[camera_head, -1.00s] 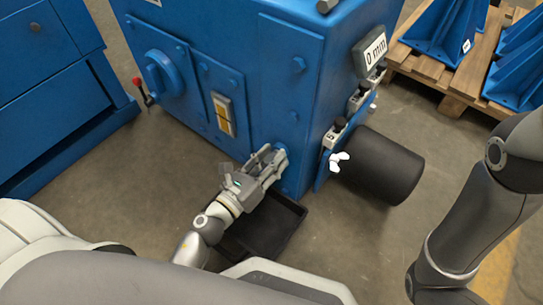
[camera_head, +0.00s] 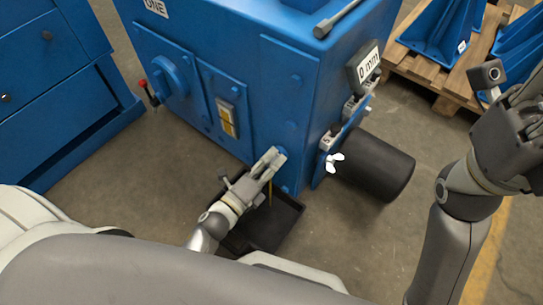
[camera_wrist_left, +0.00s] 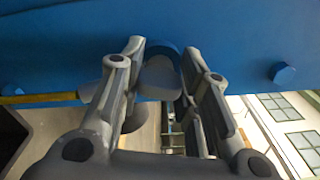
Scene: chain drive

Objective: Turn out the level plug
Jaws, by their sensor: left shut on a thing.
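My left gripper (camera_head: 275,158) is at the lower front of the blue machine (camera_head: 290,100), near its right corner. In the left wrist view its fingers (camera_wrist_left: 163,62) are shut on a grey rounded piece, the level plug (camera_wrist_left: 158,78), in front of a round blue boss (camera_wrist_left: 163,48). I cannot tell whether the plug is still in its thread. A thin yellow stream (camera_head: 270,192) runs down below the gripper towards a black tray (camera_head: 292,222) on the floor. My right gripper (camera_head: 510,115) is raised at the right edge; its opening is unclear.
A black cylinder (camera_head: 375,165) with a white wing nut (camera_head: 334,162) sits at the machine's right side. A grey tool (camera_head: 335,20) lies on the machine top. A wooden pallet (camera_head: 450,85) with blue brackets stands behind. A blue cabinet (camera_head: 50,90) is on the left.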

